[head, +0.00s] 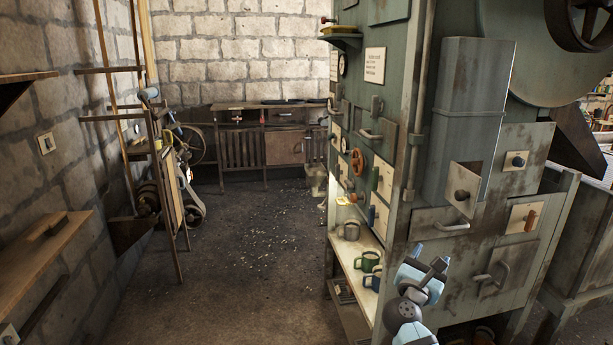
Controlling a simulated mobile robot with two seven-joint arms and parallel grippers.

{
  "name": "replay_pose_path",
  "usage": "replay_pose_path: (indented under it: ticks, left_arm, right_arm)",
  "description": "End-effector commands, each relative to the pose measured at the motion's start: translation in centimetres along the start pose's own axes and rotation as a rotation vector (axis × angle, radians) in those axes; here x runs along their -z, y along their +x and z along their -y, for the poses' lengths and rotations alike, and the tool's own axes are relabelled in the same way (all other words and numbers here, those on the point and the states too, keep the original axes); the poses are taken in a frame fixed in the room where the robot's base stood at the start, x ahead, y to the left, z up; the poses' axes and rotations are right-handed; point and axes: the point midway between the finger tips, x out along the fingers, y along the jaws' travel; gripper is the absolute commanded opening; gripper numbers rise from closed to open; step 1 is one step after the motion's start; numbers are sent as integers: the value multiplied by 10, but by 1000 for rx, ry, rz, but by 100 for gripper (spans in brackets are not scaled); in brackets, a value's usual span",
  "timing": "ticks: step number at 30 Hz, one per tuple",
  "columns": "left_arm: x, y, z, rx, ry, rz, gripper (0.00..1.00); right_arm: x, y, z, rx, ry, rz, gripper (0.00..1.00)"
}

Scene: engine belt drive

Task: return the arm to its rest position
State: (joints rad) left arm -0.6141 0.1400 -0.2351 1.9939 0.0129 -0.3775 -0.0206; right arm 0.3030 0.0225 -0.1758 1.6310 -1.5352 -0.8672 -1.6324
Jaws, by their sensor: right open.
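My right gripper (431,257) shows at the lower right of the head view, on my pale blue and grey arm that comes up from the bottom edge. My left gripper is not in the view.
Handles and an orange valve wheel (357,161) stick out above. Floor (230,260) to the left is open. A wooden bench (265,135) stands at the back.

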Motion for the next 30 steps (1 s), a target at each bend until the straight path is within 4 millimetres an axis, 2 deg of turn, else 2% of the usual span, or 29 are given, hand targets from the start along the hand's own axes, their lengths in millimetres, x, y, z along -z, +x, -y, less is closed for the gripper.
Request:
replay_pose_path:
  ticks: [1,3,5,6,8,9,11,12,15,18,21,25,30]
  left_arm:
    - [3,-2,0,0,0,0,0]
    - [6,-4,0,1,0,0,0]
    - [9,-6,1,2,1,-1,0]
    - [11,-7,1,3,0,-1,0]
    - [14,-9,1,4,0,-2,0]
    - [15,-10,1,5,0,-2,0]
    - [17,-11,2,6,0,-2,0]
    - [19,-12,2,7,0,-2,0]
    - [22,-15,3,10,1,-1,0]
    - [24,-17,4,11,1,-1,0]
    - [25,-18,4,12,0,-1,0]
    - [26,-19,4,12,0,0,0]
    - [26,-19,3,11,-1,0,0]
  right_arm:
    - [27,-19,12,-28,100,-88,56]
    - [64,-51,27,-57,307,-237,56]
    - [94,-84,42,-57,504,-378,56]
    - [111,-107,52,-43,640,-472,56]
    - [133,-144,67,1,844,-613,56]
    - [145,-171,77,46,983,-705,56]
    - [158,-211,92,136,1193,-838,56]
    - [165,-238,102,213,1330,-920,56]
    - [169,-301,127,448,1657,-1091,56]
    - [164,-352,147,710,1926,-1196,56]
    - [155,-386,161,939,2118,-1240,56]
    - [148,-409,170,1121,2251,-1251,56]
    - [146,-414,172,1170,2288,-1251,56]
